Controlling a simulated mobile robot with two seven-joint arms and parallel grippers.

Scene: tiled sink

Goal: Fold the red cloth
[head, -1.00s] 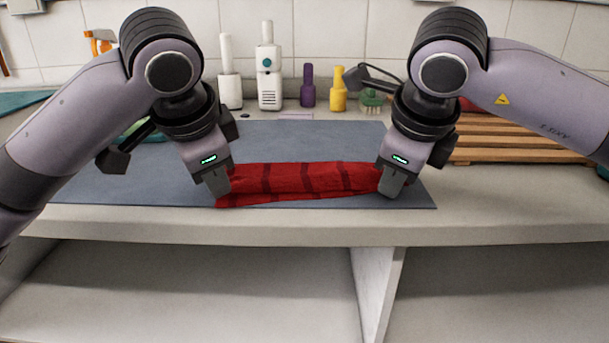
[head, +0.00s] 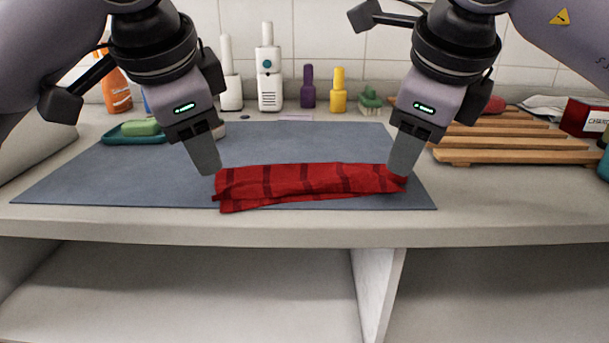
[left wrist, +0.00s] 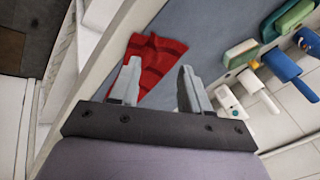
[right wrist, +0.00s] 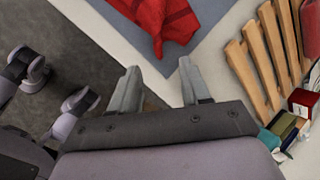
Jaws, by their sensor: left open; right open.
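The red cloth (head: 300,184) has darker stripes and lies as a long folded strip on the blue-grey mat (head: 90,180), near the counter's front edge. Its layers are slightly uneven along the front and at both ends. My left gripper (head: 207,160) is open and empty, just above the cloth's left end. My right gripper (head: 400,160) is open at the cloth's right end; in the head view its finger overlaps the cloth's corner. The left wrist view shows the cloth (left wrist: 160,62) beyond the open fingers. In the right wrist view the cloth (right wrist: 165,18) lies ahead of the open fingers, apart from them.
A wooden slatted rack (head: 510,140) stands at the right. A green sponge on a tray (head: 135,132) sits at the mat's back left. White, purple (head: 308,88) and yellow bottles (head: 338,90) line the wall. Open shelves lie below the counter edge.

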